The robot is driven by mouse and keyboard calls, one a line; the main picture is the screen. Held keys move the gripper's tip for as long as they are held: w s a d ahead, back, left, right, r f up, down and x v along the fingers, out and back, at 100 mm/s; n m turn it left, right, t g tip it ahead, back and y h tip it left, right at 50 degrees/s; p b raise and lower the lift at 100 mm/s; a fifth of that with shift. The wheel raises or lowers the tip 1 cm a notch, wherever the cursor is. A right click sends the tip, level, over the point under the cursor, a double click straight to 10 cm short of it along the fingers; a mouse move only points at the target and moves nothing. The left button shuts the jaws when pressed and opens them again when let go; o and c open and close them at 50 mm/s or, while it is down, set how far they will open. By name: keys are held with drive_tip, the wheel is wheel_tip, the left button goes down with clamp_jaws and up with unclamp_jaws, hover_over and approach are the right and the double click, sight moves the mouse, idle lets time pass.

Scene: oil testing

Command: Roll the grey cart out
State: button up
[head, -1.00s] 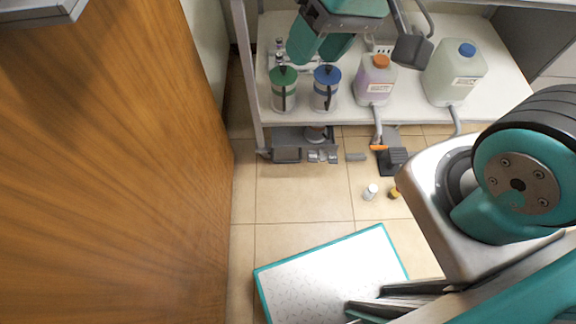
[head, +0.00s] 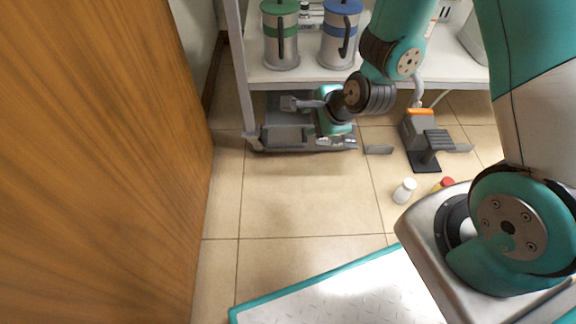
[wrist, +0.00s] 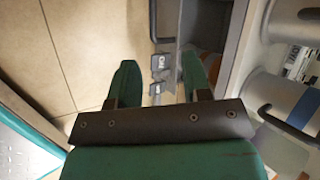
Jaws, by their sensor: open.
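A low grey unit, which looks like the grey cart (head: 284,137), sits under the front left of the white shelf. Its front edge with a dark bar and small silver fittings sticks out over the floor; the rest is hidden below the shelf. The silver fittings and a grey panel of the cart (wrist: 188,25) show beyond and between the fingers. I cannot tell whether the fingers touch it.
A wooden door (head: 100,160) fills the left. The white shelf (head: 300,76) carries a green-banded jug (head: 281,45) and a blue-banded jug (head: 340,45). A grey pedal device (head: 425,145), a white bottle (head: 404,191) and a red-capped bottle (head: 444,184) stand on the floor. Tiles before the cart are clear.

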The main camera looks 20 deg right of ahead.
wheel_tip(320, 180, down, 7)
drive_tip(key=d+m+b, duration=0.2)
drive_tip(key=b, duration=1.1)
approach(286, 146)
drive_tip(key=shift+t+h, duration=0.3)
drive_tip(key=shift+t, duration=0.1)
drive_tip(key=x, duration=0.7)
drive_tip(key=shift+s+a+f, duration=0.1)
drive_tip(key=shift+a+f, duration=0.15)
drive_tip(key=shift+f, duration=0.3)
drive_tip(key=shift+w+a+f, duration=0.1)
drive_tip(key=shift+w+f, duration=0.15)
drive_tip(key=shift+w, duration=0.1)
clamp_jaws()
